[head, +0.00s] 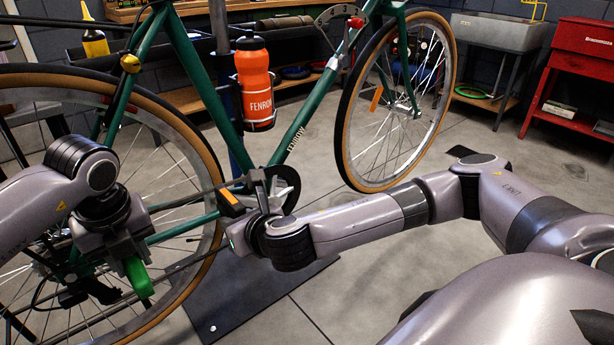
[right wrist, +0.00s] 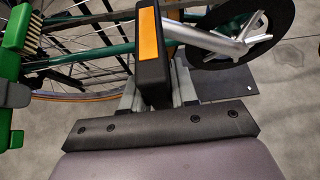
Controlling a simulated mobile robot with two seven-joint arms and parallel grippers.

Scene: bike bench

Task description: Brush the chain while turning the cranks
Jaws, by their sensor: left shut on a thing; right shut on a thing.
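The green bike stands in the middle of the head view. Its dark chain (head: 185,201) runs back from the chainring (head: 287,186). My left gripper (head: 128,262) is shut on a green brush (head: 140,279) beside the rear wheel. In the right wrist view the brush (right wrist: 14,28) shows at the left edge, its pale bristles close to the chain line; whether they touch is unclear. My right gripper (head: 250,208) is shut on the black pedal with an orange reflector (head: 229,198). The pedal (right wrist: 151,50) and silver crank (right wrist: 203,37) show clearly in the right wrist view.
The spoked rear wheel (head: 205,155) is right behind my left gripper. A dark mat (head: 245,295) lies under the bike. An orange bottle (head: 254,80) sits on the frame. A red cabinet (head: 580,70) and a grey sink (head: 500,32) stand back right.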

